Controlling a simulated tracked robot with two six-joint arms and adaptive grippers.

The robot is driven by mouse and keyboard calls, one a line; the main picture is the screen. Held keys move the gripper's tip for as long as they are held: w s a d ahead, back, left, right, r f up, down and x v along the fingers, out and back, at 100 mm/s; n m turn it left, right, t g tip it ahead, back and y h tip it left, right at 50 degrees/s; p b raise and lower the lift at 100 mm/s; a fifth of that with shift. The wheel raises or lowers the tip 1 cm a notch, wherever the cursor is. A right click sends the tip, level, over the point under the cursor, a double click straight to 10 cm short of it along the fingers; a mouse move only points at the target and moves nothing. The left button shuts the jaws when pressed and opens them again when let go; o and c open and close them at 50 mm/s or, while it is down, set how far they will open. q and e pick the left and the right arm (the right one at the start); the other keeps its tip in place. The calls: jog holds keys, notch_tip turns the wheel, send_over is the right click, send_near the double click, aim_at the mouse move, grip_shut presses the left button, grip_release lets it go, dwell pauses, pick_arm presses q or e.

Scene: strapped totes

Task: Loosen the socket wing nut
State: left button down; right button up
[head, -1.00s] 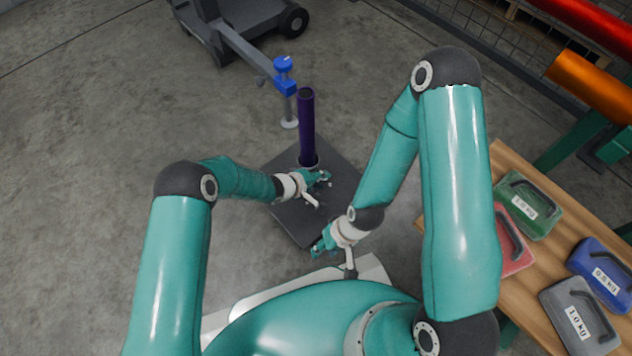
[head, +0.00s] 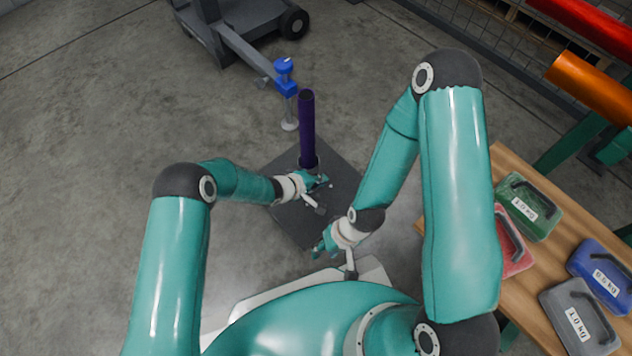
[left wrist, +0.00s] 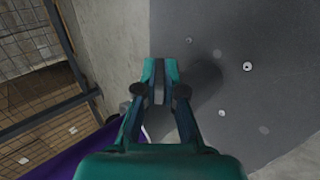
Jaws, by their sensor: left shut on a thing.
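A purple post (head: 307,125) stands upright in a socket at the far part of a dark square base plate (head: 300,222). My left gripper (head: 322,182) is right beside the foot of the post, low over the plate. The post also shows at the lower left in the left wrist view (left wrist: 75,160). There my left gripper's fingers (left wrist: 160,82) are close together, shut on a small dark piece, apparently the socket wing nut. The wing nut is mostly hidden by the fingers. My right gripper (head: 322,246) hangs over the plate's near edge; its opening is too small to judge.
A grey wheeled stand with a blue clamp (head: 285,75) is behind the post. The floor at left is clear.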

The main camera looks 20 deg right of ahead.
pick_arm(q)
jog(key=shift+s+f+h, duration=0.3)
jog(key=shift+f, duration=0.05)
jog(key=shift+a+f+t+h, duration=0.1)
jog(key=shift+t+h, duration=0.2)
jog(key=shift+h, duration=0.3)
jog(key=shift+s+f+t+h, duration=0.15)
jog(key=shift+t+h, duration=0.55)
jog(key=shift+h, duration=1.5)
jog(key=c, duration=1.3)
grip_release()
jog(key=shift+w, duration=0.25)
jog(key=v, duration=1.2)
jog(key=shift+s+f, duration=0.1)
jog(key=shift+s, duration=0.1)
